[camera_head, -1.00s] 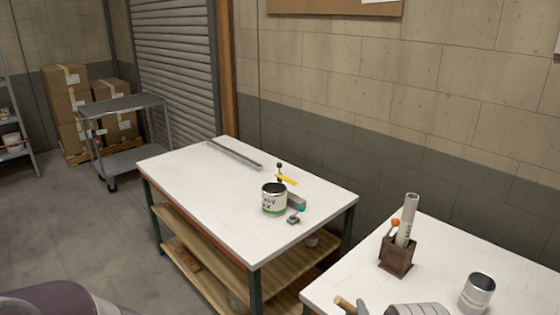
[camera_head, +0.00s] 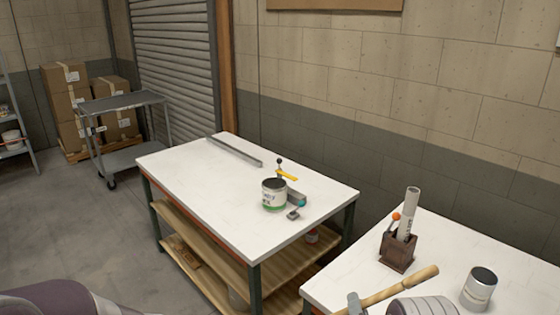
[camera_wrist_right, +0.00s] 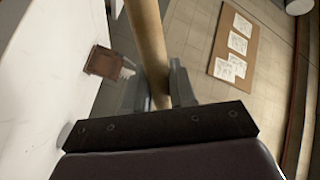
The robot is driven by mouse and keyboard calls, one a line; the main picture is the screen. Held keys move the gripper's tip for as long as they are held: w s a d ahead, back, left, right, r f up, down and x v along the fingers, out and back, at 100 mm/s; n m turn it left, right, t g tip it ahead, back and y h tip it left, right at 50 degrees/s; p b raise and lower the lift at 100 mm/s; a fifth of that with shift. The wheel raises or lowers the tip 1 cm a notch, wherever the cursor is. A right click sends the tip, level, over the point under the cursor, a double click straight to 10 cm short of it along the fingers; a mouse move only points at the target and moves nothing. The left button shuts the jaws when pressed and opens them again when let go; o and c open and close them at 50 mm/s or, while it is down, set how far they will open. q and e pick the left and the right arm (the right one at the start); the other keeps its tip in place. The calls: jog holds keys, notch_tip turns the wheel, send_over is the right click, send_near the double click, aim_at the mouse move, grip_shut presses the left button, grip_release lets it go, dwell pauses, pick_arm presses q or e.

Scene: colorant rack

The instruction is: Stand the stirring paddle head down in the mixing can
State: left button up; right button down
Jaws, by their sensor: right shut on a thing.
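My right gripper (camera_head: 358,304) is at the bottom of the head view, at the front edge of the near table. The right wrist view shows its two fingers (camera_wrist_right: 157,88) shut on a round wooden handle (camera_wrist_right: 147,40), which I take for the stirring paddle's. In the head view the handle (camera_head: 405,286) slants up to the right above the table; the paddle head is not seen. A labelled can with a green band (camera_head: 274,196) stands on the far table. A plain metal can (camera_head: 478,290) stands on the near table. I cannot tell which is the mixing can. My left gripper is out of view.
A brown holder (camera_head: 398,253) with a pale tube (camera_head: 410,210) and an orange-tipped stick stands on the near table (camera_head: 455,238), behind the handle. A metal bar (camera_head: 235,152) and small tools (camera_head: 293,214) lie on the far table. A gap separates the tables.

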jog(key=shift+n, duration=0.9)
jog(key=n, duration=0.4)
jog(key=shift+f+n+b, duration=0.1)
jog(key=shift+n+b, duration=0.3)
jog(key=n, duration=0.4)
jog(key=shift+n, duration=0.3)
jog(key=n+b, duration=0.1)
jog(key=n, duration=0.6)
jog(key=shift+n, duration=0.8)
jog(key=shift+b, duration=0.3)
